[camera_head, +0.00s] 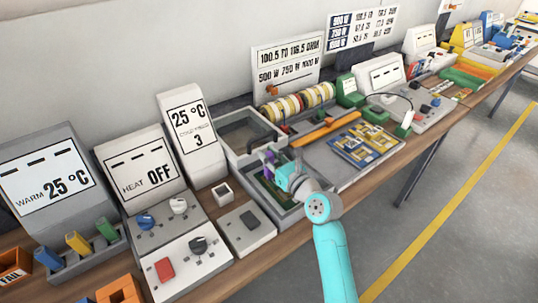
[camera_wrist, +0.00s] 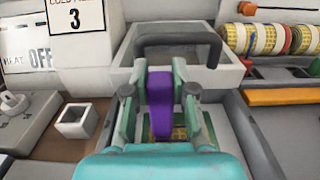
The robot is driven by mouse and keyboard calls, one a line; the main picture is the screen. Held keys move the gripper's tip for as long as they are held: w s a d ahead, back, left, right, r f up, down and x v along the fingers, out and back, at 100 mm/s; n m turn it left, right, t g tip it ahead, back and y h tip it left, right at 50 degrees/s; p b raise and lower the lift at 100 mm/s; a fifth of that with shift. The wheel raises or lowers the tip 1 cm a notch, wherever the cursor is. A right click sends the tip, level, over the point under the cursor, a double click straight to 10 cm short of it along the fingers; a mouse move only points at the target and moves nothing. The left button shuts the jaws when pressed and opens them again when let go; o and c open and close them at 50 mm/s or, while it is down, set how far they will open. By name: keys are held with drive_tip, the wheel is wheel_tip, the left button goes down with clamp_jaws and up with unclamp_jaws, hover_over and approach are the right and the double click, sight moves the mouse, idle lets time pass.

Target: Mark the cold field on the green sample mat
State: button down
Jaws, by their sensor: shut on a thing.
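My gripper (camera_head: 271,166) is shut on a purple piece (camera_wrist: 160,102), which stands upright between the fingers in the wrist view. The gripper is over a grey open-topped tray (camera_head: 292,217) on the bench. Inside the tray lies a dark green surface (camera_head: 268,189), likely the green sample mat, mostly hidden by my gripper. In the wrist view a yellow-green gridded patch (camera_wrist: 180,133) shows below and behind the purple piece. Whether the piece touches it I cannot tell. A white display (camera_head: 190,127) behind reads 25 °C, cold field 3.
A grey box with a dark handle (camera_wrist: 178,38) stands just behind the tray. A small white open cube (camera_head: 222,192) and a grey switch box (camera_head: 246,228) are to the left. An orange bar (camera_head: 325,130) and a board of yellow-blue samples (camera_head: 365,143) lie right.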

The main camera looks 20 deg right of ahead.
drive_tip(key=shift+r, duration=3.5)
